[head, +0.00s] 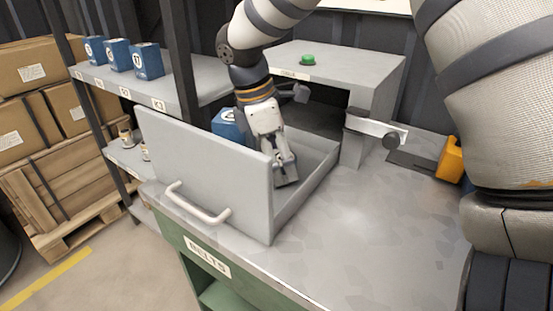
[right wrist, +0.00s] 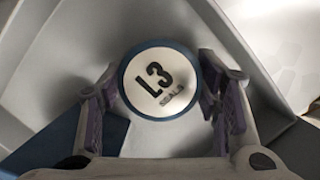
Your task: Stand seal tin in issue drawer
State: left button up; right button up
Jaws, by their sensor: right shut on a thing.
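The tin is hidden there by the gripper and panel. I cannot tell whether its base touches the drawer floor. My left gripper is not in view.
A blue item with a white label (head: 228,124) shows behind the drawer front, left of my gripper. Blue boxes (head: 117,55) stand on the left shelf. A grey cabinet with a green button (head: 308,60) stands behind.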

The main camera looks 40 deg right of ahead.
jog(key=shift+f, duration=0.25)
jog(key=o, duration=1.2)
jog(key=shift+o, duration=0.2)
jog(key=v, duration=1.2)
jog(key=shift+r, duration=0.2)
